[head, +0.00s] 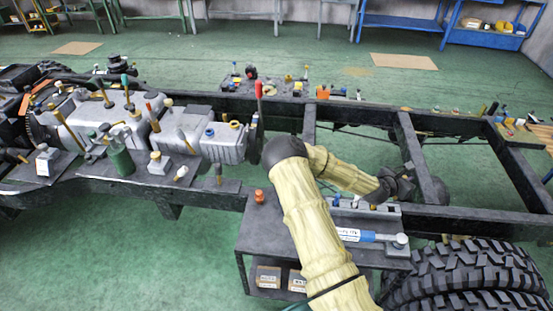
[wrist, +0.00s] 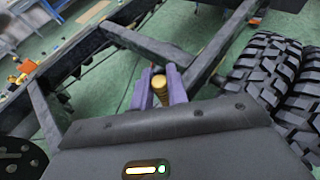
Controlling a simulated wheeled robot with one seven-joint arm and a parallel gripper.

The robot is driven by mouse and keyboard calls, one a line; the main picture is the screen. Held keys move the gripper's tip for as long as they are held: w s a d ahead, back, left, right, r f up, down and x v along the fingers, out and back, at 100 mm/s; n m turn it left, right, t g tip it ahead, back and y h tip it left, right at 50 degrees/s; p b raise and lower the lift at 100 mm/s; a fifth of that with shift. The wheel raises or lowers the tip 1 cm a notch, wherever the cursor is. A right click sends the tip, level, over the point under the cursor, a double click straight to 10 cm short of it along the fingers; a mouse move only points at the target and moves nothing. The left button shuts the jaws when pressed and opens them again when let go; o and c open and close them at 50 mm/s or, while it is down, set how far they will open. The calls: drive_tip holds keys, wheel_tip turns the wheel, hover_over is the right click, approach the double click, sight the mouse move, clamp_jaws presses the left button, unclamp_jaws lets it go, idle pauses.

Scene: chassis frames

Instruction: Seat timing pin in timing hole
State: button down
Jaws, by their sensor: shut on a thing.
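My gripper's purple fingers (wrist: 158,72) are shut on a ridged gold-coloured pin (wrist: 160,88), seen in the wrist view. It looks like the timing pin; its lower end is hidden between the fingers. In the head view my gripper (head: 405,180) is a dark shape over the right part of the chassis frame, and the pin cannot be made out there. The engine and gearbox (head: 150,132) lie at the left, well away from my gripper. I cannot make out the timing hole in either view.
A dark cart (head: 275,232) with a blue-handled tool (head: 365,235) stands before the frame. Large tyres (head: 470,275) are at the lower right. A black cross member (head: 412,140) runs close to my gripper. Several small parts and tools stand on and around the engine. Green floor shows between the rails.

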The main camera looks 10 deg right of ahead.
drive_tip(key=w+a+r+n+t+y, duration=0.1)
drive_tip(key=w+a, duration=0.4)
drive_tip(key=a, duration=0.6)
drive_tip(key=w+a+r+n+t+y, duration=0.2)
drive_tip(key=w+a+r, duration=0.3)
drive_tip(key=a, duration=0.6)
drive_tip(key=w+a+r+n+t+y, duration=0.2)
drive_tip(key=w+a+r+n+y, duration=0.1)
drive_tip(key=a, duration=0.8)
drive_tip(key=shift+w+a+r+n+y+p, duration=0.2)
drive_tip(key=shift+w+r+n+y+p, duration=0.3)
drive_tip(key=shift+w+r, duration=0.6)
drive_tip(key=shift+w+f, duration=0.15)
